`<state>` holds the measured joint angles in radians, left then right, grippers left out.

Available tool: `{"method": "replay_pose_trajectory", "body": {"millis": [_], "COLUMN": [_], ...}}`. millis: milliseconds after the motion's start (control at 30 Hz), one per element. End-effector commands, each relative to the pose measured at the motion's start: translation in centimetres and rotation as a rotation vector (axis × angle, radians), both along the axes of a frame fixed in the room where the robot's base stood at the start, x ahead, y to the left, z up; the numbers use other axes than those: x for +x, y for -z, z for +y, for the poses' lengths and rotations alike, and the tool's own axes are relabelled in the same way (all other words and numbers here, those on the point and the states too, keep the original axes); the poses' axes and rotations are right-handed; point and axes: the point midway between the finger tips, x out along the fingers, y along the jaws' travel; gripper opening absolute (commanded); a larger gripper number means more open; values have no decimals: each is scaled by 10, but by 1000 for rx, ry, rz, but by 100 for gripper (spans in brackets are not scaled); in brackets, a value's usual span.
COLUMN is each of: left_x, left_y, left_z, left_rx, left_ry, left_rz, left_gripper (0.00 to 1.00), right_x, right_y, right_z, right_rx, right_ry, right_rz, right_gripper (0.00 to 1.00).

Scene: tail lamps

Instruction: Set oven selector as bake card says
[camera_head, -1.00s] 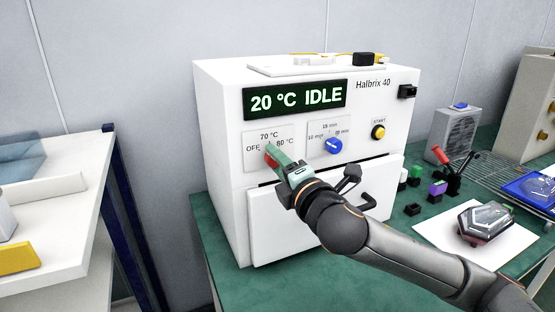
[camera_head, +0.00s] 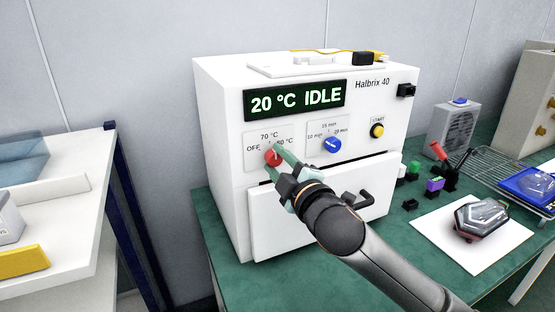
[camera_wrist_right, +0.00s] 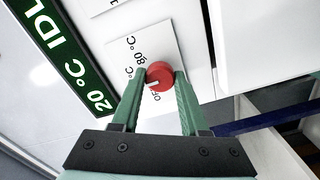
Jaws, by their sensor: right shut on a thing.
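The white oven (camera_head: 222,130) stands on the green bench, its display (camera_head: 294,101) reading "20 °C IDLE". The red selector knob (camera_head: 272,157) sits on a panel marked OFF, 70 °C and 80 °C. My right gripper (camera_head: 277,156) is shut on this knob. In the right wrist view, the fingers (camera_wrist_right: 160,82) lie on either side of the red knob (camera_wrist_right: 161,73). Its white mark is on the side near OFF; the exact setting is hard to tell. I cannot make out a bake card. My left gripper is not in view.
A blue knob (camera_head: 332,145) with minute marks and a yellow START button (camera_head: 377,130) are to the right. The oven's drawer-like door (camera_head: 290,225) has a black handle. A lamp (camera_head: 482,218) lies on a white sheet (camera_head: 440,234). A white shelf (camera_head: 80,185) stands at left.

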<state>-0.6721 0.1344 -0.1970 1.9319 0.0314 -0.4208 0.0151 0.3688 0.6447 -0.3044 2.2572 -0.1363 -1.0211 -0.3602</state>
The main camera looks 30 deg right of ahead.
Motion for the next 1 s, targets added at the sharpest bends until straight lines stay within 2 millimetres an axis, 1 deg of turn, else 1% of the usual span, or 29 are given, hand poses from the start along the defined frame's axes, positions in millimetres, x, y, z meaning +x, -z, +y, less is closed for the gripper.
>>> {"method": "replay_pose_trajectory", "body": {"millis": [533,567,800,1000], "left_x": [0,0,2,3], "left_y": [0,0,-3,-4], "left_z": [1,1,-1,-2], "left_rx": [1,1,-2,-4], "left_ry": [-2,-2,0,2], "left_rz": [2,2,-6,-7], "left_gripper": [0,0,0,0], "right_x": [0,0,0,0], "right_y": [-1,-1,0,0], "right_z": [-1,-1,0,0], "right_rx": [24,24,23,23], "right_ry": [2,2,0,0], "right_rz": [-3,-3,-2,-2], "right_gripper": [0,46,73,74]}}
